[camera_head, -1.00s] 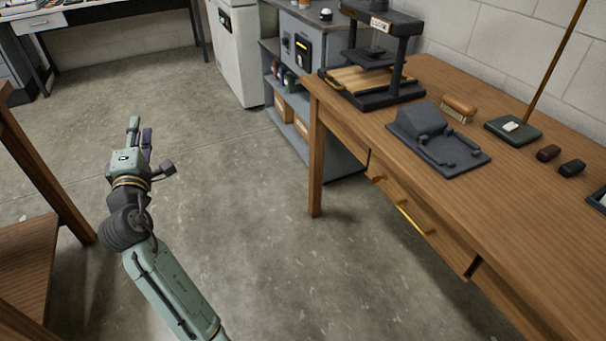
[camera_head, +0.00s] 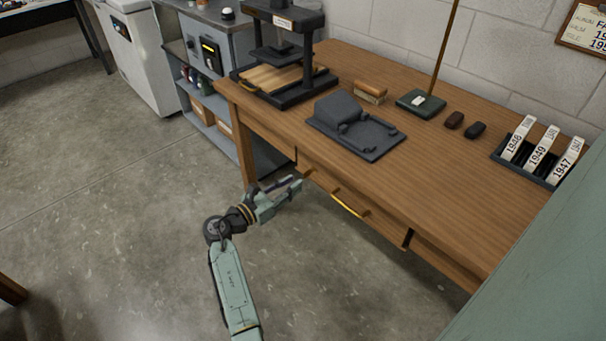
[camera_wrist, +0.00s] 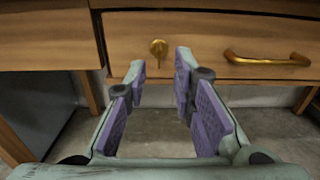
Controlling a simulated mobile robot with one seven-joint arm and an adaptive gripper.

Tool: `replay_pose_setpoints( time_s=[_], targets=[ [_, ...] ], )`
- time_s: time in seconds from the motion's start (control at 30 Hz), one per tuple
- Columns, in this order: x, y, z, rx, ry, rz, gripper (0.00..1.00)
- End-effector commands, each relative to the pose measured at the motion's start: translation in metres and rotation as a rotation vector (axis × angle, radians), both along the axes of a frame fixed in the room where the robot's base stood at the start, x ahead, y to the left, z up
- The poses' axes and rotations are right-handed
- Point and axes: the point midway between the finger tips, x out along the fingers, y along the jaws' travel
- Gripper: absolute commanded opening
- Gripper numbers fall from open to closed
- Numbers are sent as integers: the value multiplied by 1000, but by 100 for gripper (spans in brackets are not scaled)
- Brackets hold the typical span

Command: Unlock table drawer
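The wooden table (camera_head: 290,115) stands along the wall, and its drawer (camera_head: 375,230) is closed flush in the front. In the wrist view the drawer front (camera_wrist: 205,35) has a brass lock piece (camera_wrist: 158,50) at left and a brass handle (camera_wrist: 268,59) at right. The lock piece looks like a key or turn knob standing out from the wood. My gripper (camera_wrist: 160,72) is open and empty, its fingertips just below the lock piece in that view and apart from it. In the head view my gripper (camera_head: 296,185) points at the drawer front, left of the handle (camera_head: 350,205).
On the table are a press (camera_head: 285,55), a dark grey block on a tray (camera_head: 355,135), a brush (camera_head: 370,92) and a rack of year-labelled boxes (camera_head: 525,165). A table leg (camera_head: 245,150) stands left of my gripper. The floor (camera_head: 130,220) at left is clear.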

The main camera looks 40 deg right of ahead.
Motion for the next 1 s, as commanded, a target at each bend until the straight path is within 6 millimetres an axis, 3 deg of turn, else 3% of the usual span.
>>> replay_pose_setpoints(
  time_s=[0.1,0.33,0.7,1.0],
  targets=[
    [1,-24,2,0,1,-3,23],
    [4,-50,1,0,-1,0,23],
    [5,-55,0,0,-2,3,23],
    [5,-55,0,0,-2,2,3]
  ],
)
